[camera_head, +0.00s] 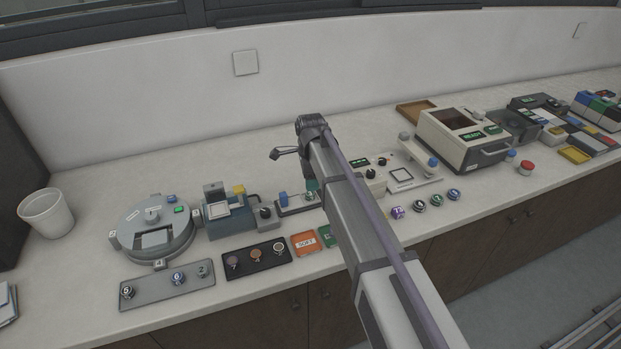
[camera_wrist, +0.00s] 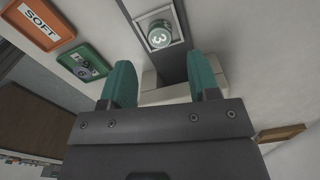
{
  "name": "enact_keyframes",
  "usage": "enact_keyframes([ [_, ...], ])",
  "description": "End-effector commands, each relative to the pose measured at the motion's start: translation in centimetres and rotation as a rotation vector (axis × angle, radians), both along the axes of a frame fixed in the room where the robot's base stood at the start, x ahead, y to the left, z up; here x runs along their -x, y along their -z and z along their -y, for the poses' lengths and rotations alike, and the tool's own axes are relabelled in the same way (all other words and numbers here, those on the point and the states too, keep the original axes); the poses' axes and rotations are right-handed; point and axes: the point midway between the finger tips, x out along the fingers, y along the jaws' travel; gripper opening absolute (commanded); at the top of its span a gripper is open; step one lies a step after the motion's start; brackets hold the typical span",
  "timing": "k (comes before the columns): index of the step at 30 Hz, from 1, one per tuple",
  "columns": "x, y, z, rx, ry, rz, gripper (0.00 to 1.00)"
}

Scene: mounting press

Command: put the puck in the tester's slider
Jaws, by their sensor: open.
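The fingertips are just short of the seat in the picture, one on each side of the strip, clear of the puck. A pale block (camera_wrist: 178,94) lies partly behind the fingers. In the head view my gripper (camera_head: 312,186) is mostly hidden by my arm, and the puck in the seat cannot be made out.
The orange SOFT tray (camera_head: 305,243) and a green tray (camera_head: 326,236) lie at the front; the green one holds a small round piece in the wrist view. A READY machine (camera_head: 453,138) stands right.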

Motion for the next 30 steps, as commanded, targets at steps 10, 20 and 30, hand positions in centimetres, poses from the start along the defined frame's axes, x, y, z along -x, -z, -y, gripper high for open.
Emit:
enact_keyframes([
  [10, 0.0, -6.8, 0.0, 0.0, 0.0, 0.0, 0.56],
  [20, 3.2, -6.5, 3.4, 0.0, -0.132, 0.0, 0.56],
  [30, 24.1, -6.5, 19.3, 0.0, -1.186, -0.001, 0.56],
])
